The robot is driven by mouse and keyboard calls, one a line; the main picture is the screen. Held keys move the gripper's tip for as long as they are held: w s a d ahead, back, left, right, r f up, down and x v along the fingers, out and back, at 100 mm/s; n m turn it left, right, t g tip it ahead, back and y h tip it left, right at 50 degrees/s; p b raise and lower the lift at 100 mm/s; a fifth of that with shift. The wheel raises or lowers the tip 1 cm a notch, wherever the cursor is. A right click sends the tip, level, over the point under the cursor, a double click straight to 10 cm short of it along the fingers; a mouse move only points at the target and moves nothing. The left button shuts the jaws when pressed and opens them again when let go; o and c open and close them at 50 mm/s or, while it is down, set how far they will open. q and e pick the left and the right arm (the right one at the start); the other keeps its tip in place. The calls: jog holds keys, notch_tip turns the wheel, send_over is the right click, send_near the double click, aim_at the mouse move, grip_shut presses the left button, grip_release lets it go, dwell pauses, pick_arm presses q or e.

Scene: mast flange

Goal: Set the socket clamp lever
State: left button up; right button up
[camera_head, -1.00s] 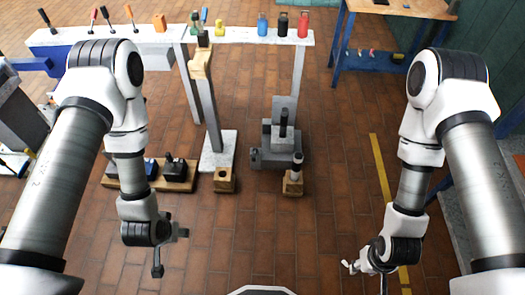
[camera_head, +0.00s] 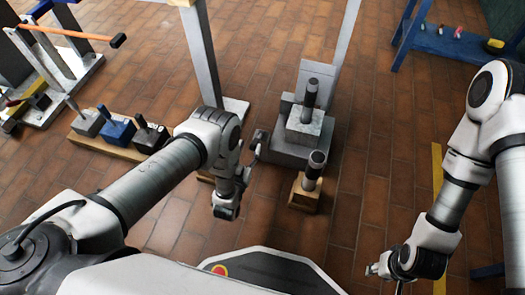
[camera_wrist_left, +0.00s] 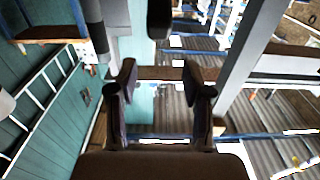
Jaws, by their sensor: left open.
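The socket clamp appears to be the stepped grey metal block (camera_head: 290,150) on the floor, with a pale block and a black upright handle (camera_head: 310,93) on top. I cannot tell which part is its lever. My left gripper (camera_head: 256,148) is close to the left side of this block; touching or apart is unclear. In the left wrist view the two fingers (camera_wrist_left: 160,92) are open with nothing between them. A dark rounded piece (camera_wrist_left: 160,18) shows just beyond the fingertips. My right gripper (camera_head: 374,267) is low at the right, away from the clamp, its fingers too small to read.
A wooden block with a dark-topped upright piece (camera_head: 315,165) stands before the clamp. A wooden base (camera_head: 95,143) with several small blocks lies left. A grey post (camera_head: 205,60) rises behind my left arm. Brick floor (camera_head: 370,180) is free between clamp and right arm.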

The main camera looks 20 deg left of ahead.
aim_at(255, 141)
pick_arm(q)
notch_tip(255, 141, down, 4)
jog(key=s, duration=0.2)
jog(key=w+b, duration=0.1)
jog(key=w, duration=0.2)
jog(key=w+b, duration=0.2)
jog(key=w, duration=0.1)
jog(key=shift+w+d+f+b, duration=0.15)
jog(key=shift+w+d+b, duration=0.05)
jog(key=shift+w+b, duration=0.15)
jog(key=shift+w, duration=0.45)
jog(key=shift+r, duration=0.2)
grip_shut()
pick_arm(e)
jog(key=f, duration=0.5)
jog(key=shift+s+f, duration=0.15)
jog(key=shift+s, duration=0.05)
